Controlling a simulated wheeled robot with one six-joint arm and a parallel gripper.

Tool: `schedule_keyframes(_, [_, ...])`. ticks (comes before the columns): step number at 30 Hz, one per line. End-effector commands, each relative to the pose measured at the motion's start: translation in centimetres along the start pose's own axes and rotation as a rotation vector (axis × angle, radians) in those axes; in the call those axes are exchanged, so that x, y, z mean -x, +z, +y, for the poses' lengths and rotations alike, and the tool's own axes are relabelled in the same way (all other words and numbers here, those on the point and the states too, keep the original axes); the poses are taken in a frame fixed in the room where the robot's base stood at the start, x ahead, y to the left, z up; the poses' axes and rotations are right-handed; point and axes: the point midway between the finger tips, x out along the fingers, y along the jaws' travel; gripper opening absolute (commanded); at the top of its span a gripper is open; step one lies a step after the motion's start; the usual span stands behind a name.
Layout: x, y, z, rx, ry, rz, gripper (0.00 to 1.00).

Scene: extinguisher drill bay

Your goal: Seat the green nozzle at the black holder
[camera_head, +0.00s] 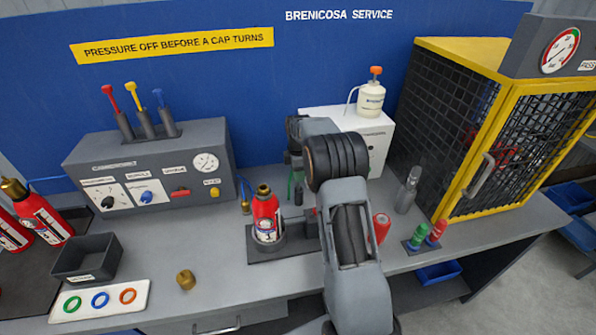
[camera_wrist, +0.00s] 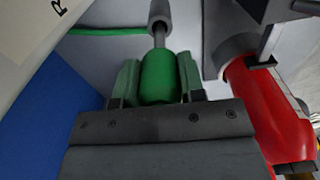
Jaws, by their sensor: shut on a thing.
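The green nozzle (camera_wrist: 158,76) sits between the two fingers of my gripper (camera_wrist: 158,85) in the wrist view. The gripper is shut on it. A grey stem with a rounded end extends from the nozzle toward the top of that view. A green strip, perhaps a hose, runs left behind it. In the head view my arm hides most of the gripper, with a bit of green (camera_head: 291,184) below the wrist. I cannot clearly make out the black holder; a small dark upright piece (camera_head: 298,195) shows under the wrist, and I cannot tell whether the nozzle touches anything.
A red extinguisher (camera_head: 266,217) stands in a dark base left of my arm; a red body (camera_wrist: 268,110) is close right in the wrist view. A white box (camera_head: 375,150) stands behind, a yellow-framed cage (camera_head: 470,120) to the right.

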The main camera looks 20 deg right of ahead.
Motion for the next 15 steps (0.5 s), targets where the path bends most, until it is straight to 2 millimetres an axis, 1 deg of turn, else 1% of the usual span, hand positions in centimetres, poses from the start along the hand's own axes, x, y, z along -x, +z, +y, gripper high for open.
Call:
schedule_keyframes(1, [-0.5, 0.0, 0.0, 0.0, 0.0, 0.0, 0.06])
schedule_keyframes(15, [-2.9, 0.0, 0.0, 0.0, 0.001, 0.0, 0.06])
